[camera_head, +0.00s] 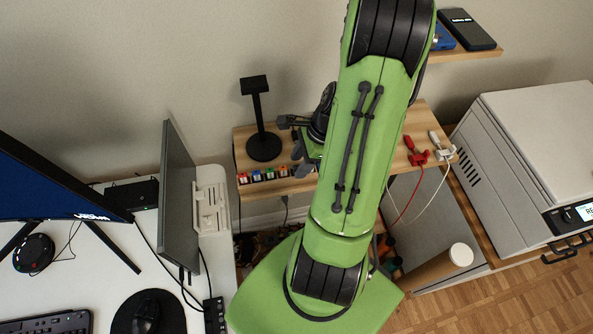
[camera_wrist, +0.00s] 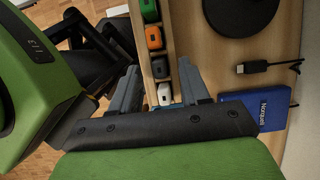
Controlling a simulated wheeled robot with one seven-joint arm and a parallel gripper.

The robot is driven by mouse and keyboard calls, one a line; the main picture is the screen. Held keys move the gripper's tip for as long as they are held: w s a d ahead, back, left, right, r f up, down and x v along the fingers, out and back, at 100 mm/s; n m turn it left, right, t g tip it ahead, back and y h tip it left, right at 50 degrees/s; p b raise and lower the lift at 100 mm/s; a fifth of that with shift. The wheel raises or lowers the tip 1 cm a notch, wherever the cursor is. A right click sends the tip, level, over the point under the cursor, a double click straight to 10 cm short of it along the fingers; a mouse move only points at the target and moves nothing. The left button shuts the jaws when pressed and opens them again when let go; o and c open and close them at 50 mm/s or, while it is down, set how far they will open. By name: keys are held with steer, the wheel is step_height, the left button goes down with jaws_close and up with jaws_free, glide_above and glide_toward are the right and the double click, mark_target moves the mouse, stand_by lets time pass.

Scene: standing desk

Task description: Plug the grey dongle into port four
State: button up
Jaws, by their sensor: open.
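A row of coloured dongles stands in a narrow wooden rack on the wooden shelf. In the wrist view the dark grey dongle (camera_wrist: 160,68) sits between the orange dongle (camera_wrist: 154,37) and the white dongle (camera_wrist: 164,93); the green dongle (camera_wrist: 150,10) is at the top. My gripper (camera_wrist: 159,68) is open and empty, its fingers on either side of the rack near the grey and white dongles. How far above them it is, I cannot tell. In the head view my gripper (camera_head: 302,160) is beside the rack's right end, partly hidden by my arm. I cannot make out a port numbered four.
A black stand (camera_head: 262,146) rises from the shelf behind the rack. A blue box (camera_wrist: 272,108) and a black cable plug (camera_wrist: 254,67) lie beside it. A black strip (camera_head: 214,316) lies on the white desk.

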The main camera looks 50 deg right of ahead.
steer(key=shift+r, duration=0.1)
jaws_close()
